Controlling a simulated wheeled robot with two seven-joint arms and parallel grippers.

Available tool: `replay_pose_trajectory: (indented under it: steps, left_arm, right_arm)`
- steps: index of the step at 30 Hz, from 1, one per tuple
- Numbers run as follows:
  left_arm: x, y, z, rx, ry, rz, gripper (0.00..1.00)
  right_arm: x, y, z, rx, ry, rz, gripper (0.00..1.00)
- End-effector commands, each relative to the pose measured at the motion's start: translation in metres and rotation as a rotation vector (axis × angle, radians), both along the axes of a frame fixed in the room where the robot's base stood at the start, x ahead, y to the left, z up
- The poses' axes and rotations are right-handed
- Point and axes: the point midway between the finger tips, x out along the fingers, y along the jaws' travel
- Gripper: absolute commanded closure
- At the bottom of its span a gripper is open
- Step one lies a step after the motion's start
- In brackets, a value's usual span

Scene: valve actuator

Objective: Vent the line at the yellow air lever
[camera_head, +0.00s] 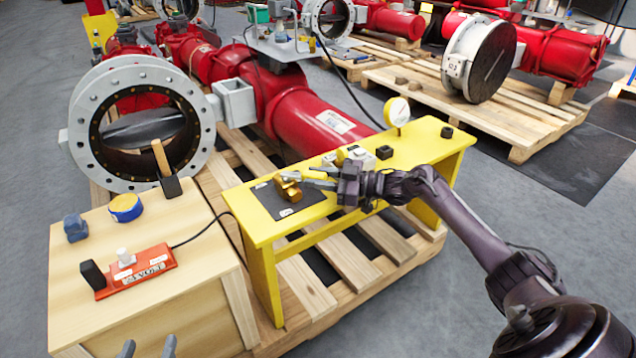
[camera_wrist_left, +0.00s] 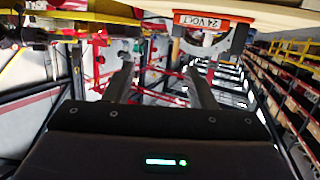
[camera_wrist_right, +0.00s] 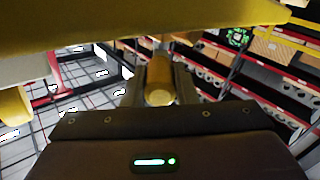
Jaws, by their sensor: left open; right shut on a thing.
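A brass-coloured valve fitting (camera_head: 288,190) is on the dark mat at the left end of the yellow bench. My right gripper (camera_head: 307,179) reaches it from the right. In the right wrist view the fingers are shut on a brass, rounded part (camera_wrist_right: 159,82). I cannot tell whether that part is the yellow air lever; no separate lever handle shows clearly. My left gripper (camera_head: 148,349) is open and empty at the bottom edge of the head view, in front of the wooden box. Its spread fingers also show in the left wrist view (camera_wrist_left: 160,85).
The wooden box (camera_head: 85,325) carries a red 24 VOLT unit (camera_head: 138,272), a mallet (camera_head: 167,175), a blue-yellow roll (camera_head: 126,207) and a blue item. The yellow bench (camera_head: 455,141) has a gauge (camera_head: 398,111) and small blocks. A large flanged valve (camera_head: 145,90) stands behind.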

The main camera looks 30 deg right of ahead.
Motion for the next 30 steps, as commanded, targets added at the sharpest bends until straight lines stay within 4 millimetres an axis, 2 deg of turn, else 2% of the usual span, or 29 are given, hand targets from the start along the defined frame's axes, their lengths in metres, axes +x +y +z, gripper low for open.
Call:
replay_pose_trajectory:
  steps: [3,6,12,18,29,30]
  left_arm:
    - [0.01,0.0,0.035,-0.064,-0.157,0.01,0.49]
    - [0.013,0.001,0.06,-0.106,-0.262,0.014,0.49]
    - [0.013,0.003,0.094,-0.164,-0.402,0.02,0.49]
    - [0.012,0.005,0.107,-0.187,-0.458,0.023,0.49]
    - [0.011,0.005,0.109,-0.19,-0.465,0.024,0.49]
    - [0.011,0.005,0.109,-0.19,-0.465,0.024,0.49]
  right_arm:
    - [0.0,-0.001,-0.002,-0.001,-0.001,0.013,1.0]
    - [0.0,-0.001,-0.001,-0.001,-0.001,0.023,1.0]
    - [0.001,-0.001,-0.001,-0.001,-0.001,0.035,1.0]
    - [0.001,-0.001,0.0,0.0,0.0,0.04,1.0]
    - [0.001,-0.001,0.0,0.0,0.0,0.041,1.0]
    - [0.001,-0.001,0.0,0.0,0.0,0.041,0.73]
